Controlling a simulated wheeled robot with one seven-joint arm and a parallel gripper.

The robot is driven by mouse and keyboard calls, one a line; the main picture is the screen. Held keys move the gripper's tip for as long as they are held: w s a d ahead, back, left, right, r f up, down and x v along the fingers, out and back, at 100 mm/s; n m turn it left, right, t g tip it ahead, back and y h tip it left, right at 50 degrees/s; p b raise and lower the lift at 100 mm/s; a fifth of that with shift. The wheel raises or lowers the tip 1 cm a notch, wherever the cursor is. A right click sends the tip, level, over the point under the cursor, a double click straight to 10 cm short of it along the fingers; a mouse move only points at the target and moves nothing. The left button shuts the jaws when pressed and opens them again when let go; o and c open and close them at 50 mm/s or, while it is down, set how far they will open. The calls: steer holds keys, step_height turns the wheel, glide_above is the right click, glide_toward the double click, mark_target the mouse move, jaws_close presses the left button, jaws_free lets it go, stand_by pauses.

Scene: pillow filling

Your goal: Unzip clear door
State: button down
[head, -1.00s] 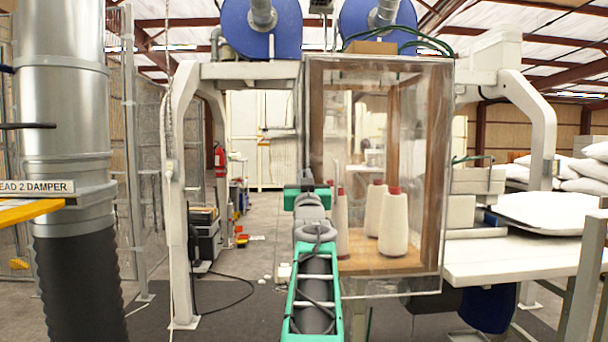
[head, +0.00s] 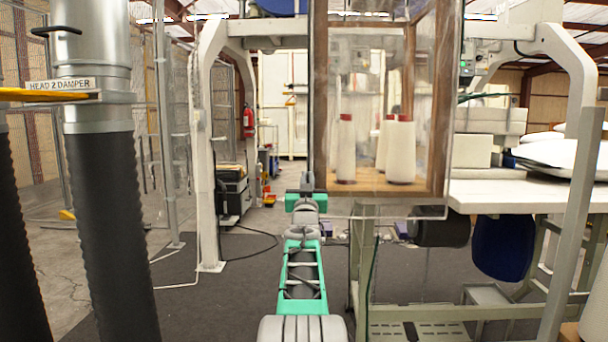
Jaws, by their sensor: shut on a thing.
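The clear door (head: 425,212) is a see-through sheet over the front of a wood-framed cabinet. Its lower edge shows as a pale clear strip below the wooden floor. My gripper (head: 307,182) is at the cabinet's lower left corner, by the door's left edge. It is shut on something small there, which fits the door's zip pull. My own wrist and fingers hide the pull, and I cannot make out the zip teeth or how far the seam is parted.
Several thread cones (head: 401,152) with red tops stand inside the cabinet. A white machine post (head: 207,150) stands left, and a white worktable (head: 530,196) is at right. Dark ducts (head: 113,240) stand at far left. Dark floor mat is clear left of my arm.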

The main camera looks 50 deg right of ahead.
steer(key=shift+s+d+f, duration=0.2)
steer(key=shift+s, duration=0.05)
steer(key=c, duration=1.6)
jaws_free()
steer(key=shift+c, duration=0.2)
steer(key=shift+w+a, duration=0.15)
steer(key=shift+w, duration=0.05)
steer(key=v, duration=0.8)
steer(key=shift+r+p, duration=0.1)
steer(key=shift+p, duration=0.25)
